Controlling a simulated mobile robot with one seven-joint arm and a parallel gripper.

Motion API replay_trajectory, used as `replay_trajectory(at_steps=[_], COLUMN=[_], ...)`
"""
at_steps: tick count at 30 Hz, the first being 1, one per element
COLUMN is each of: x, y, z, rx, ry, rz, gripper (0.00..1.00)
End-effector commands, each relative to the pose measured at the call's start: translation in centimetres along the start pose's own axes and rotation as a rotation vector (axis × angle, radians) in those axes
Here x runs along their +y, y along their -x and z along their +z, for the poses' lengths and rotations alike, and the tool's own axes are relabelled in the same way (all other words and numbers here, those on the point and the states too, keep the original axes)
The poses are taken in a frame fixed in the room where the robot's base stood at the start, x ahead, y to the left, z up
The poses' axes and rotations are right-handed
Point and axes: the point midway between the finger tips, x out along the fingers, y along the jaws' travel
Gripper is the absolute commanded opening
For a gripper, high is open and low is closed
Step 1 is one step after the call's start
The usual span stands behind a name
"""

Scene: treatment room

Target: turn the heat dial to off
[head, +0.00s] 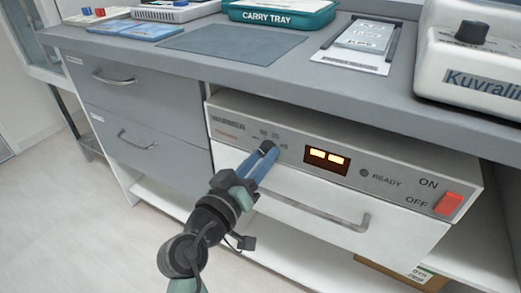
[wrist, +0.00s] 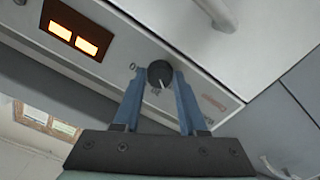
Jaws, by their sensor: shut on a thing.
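The heat dial (wrist: 158,72) is a small dark round knob with a white pointer line, on the front panel of the white warmer (head: 230,110). In the wrist view the pointer line points down, towards the camera side. My gripper (wrist: 160,80) has its two blue fingers shut on the dial, one on each side. In the head view my gripper (head: 267,153) reaches the panel from below, and its fingers partly hide the dial and the marks around it. The scale marks are too small to read.
The panel also has a lit orange display (head: 327,160), a READY lamp (head: 364,173) and a red ON/OFF switch (head: 447,203). The grey counter (head: 390,115) overhangs the warmer.

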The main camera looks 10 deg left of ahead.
Motion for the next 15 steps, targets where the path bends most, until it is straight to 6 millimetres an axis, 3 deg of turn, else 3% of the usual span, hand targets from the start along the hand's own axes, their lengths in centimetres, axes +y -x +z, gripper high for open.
replay_trajectory(at_steps=[15], x=[0.07], y=[0.01], z=[0.01], rx=[-0.002], ry=[0.264], rz=[0.000], gripper=[0.00])
